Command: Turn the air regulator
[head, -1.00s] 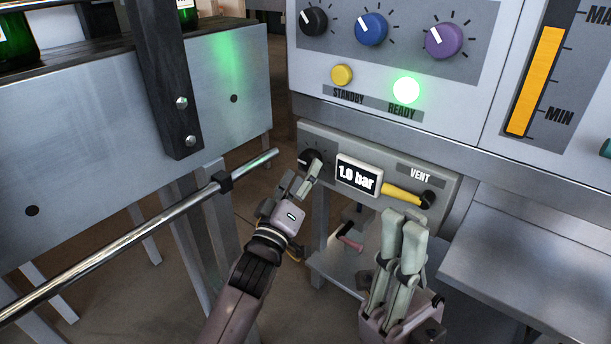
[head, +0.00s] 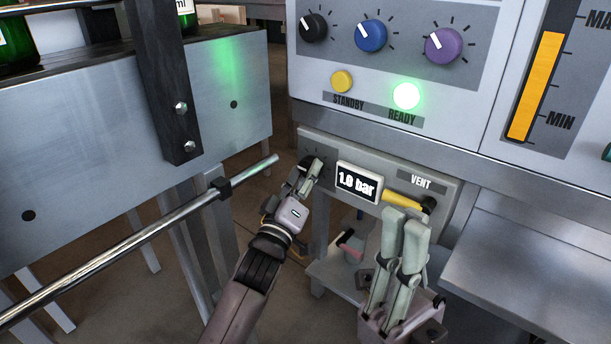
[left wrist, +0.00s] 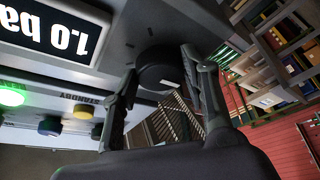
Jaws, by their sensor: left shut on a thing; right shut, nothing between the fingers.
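The air regulator is a round black knob (left wrist: 160,70) on the grey panel (head: 325,142), left of a display (head: 359,182) that reads about 1.0 bar. My left gripper (head: 309,169) is shut on the knob. In the left wrist view its two fingers lie on either side of the knob. In the head view the fingers hide most of the knob. My right gripper (head: 406,218) is shut and empty, in front of the panel below the yellow VENT lever (head: 402,201). I cannot tell whether it touches the lever.
Above are black, blue and purple dials (head: 371,36), a yellow STANDBY button (head: 342,81) and a lit green READY light (head: 406,96). A metal rail (head: 130,245) runs at the left, close to my left arm. A metal shelf (head: 530,260) stands at the right.

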